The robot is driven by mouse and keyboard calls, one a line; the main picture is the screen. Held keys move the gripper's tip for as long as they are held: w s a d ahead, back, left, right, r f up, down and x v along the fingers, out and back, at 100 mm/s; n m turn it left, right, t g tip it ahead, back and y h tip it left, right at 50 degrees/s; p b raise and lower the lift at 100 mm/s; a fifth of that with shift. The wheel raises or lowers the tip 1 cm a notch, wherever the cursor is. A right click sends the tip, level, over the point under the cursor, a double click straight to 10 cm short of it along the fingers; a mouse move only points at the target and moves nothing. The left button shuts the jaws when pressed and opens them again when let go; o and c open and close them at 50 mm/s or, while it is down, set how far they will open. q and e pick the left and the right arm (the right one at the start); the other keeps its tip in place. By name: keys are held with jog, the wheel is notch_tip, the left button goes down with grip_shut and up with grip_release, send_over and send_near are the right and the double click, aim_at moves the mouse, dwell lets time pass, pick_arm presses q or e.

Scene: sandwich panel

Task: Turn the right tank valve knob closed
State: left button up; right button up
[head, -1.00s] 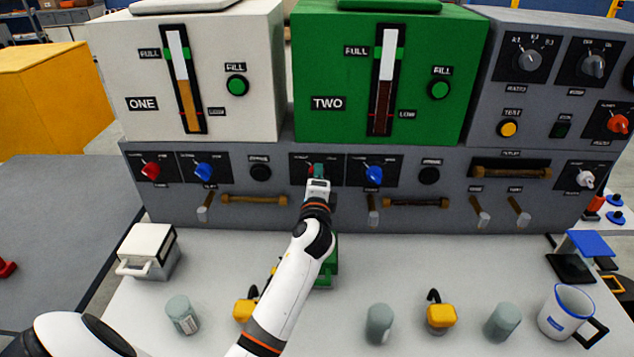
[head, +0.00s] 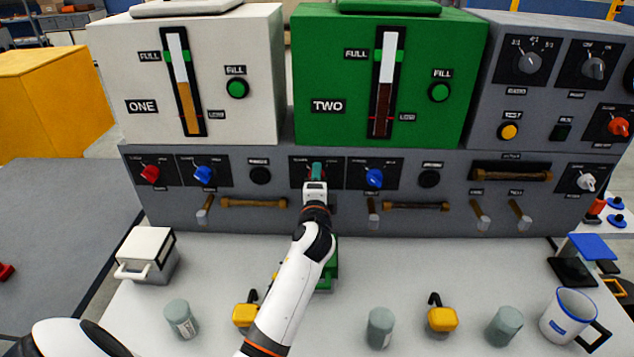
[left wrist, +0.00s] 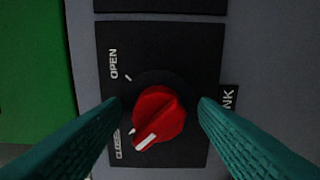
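The right tank's valve knob is red and sits on a black plate under the green tank TWO (head: 340,70). In the left wrist view the knob (left wrist: 158,115) is clear, with OPEN and CLOSED labels beside it. Its white mark points to the lower left, close to the CLOSED label (left wrist: 118,146). My left gripper (left wrist: 160,102) is open, one green finger on each side of the knob, with visible gaps. In the head view my left gripper (head: 316,172) is in front of the plate and mostly hides the knob. My right gripper is not in view.
A blue knob (head: 374,178) is right of my gripper, and the white tank's red knob (head: 150,173) is far left. Handles and levers stick out below. Grey jars, yellow padlocks, a white box (head: 147,254) and a mug (head: 567,315) stand on the table.

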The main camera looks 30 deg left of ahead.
pick_arm(q)
jog(key=b+v, duration=0.1)
jog(key=v, duration=1.1)
jog(key=shift+s, duration=0.1)
dwell(0.4)
